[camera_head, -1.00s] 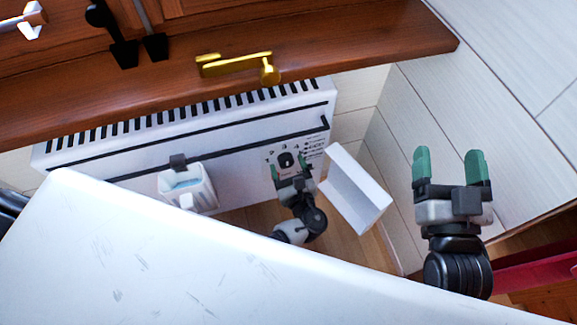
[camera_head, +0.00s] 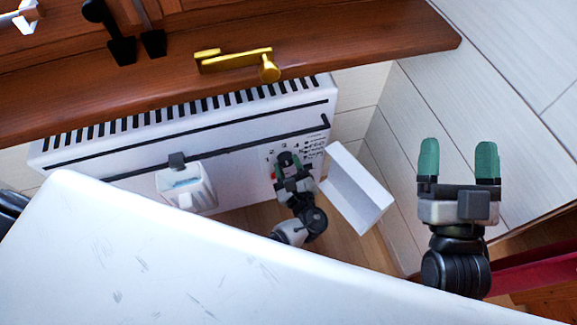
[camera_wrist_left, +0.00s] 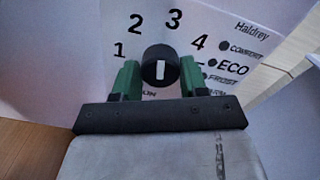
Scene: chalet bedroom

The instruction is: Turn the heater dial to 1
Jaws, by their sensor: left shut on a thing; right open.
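The white heater (camera_head: 240,135) stands below the wooden sill. Its black round dial (camera_head: 285,158) is at the right end of its front. In the left wrist view the dial (camera_wrist_left: 160,62) has a white mark that stands about upright, with the numbers 1 to 4 printed around it; which end of the mark points is unclear. My left gripper (camera_head: 289,168) is at the dial. In the left wrist view its green fingers (camera_wrist_left: 160,80) lie on both sides of the dial, shut on it. My right gripper (camera_head: 458,160) is open and empty at the right.
A white open flap (camera_head: 357,188) stands just right of the dial. A white container (camera_head: 186,188) hangs on the heater's front. A brass handle (camera_head: 235,61) is on the wooden sill (camera_head: 390,40) above. A white tabletop (camera_head: 150,260) fills the foreground.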

